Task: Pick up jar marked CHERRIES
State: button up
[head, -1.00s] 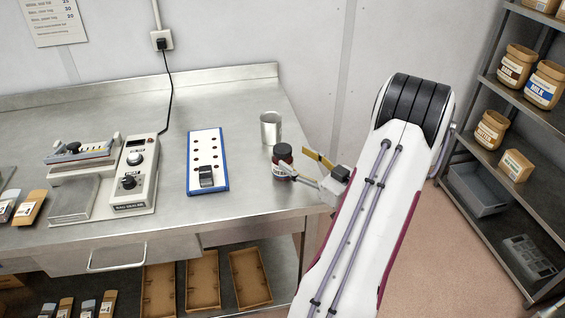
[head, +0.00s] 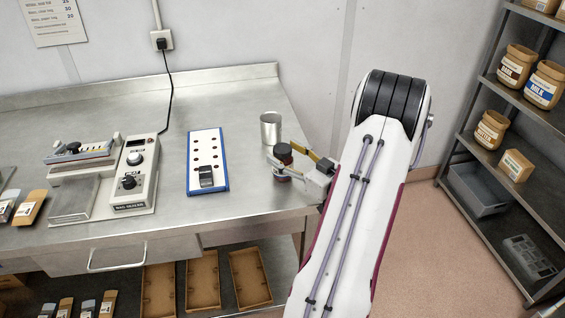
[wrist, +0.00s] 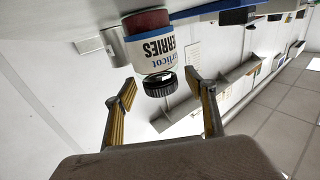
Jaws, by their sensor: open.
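The jar (head: 283,150) with a dark lid stands on the steel table near its right front corner. In the wrist view the jar (wrist: 152,50) shows a pale label with dark letters ending in "ERRIES", dark red contents and a black ribbed lid. The start of the word is hidden. My gripper (head: 282,162) is at the jar, coming from the right, with its fingers spread around it in the head view. In the wrist view my gripper (wrist: 162,82) is open, with the lid end between and just beyond the fingertips. I cannot tell whether a finger touches the jar.
A metal cup (head: 271,129) stands close behind the jar. A blue-edged white panel (head: 222,158) and a grey control box (head: 133,185) lie further left. A shelf rack (head: 485,185) with jars is at the right. The table is clear between panel and jar.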

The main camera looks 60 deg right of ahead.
jog(key=c, duration=1.4)
jog(key=shift+r, duration=0.15)
jog(key=shift+r, duration=4.9)
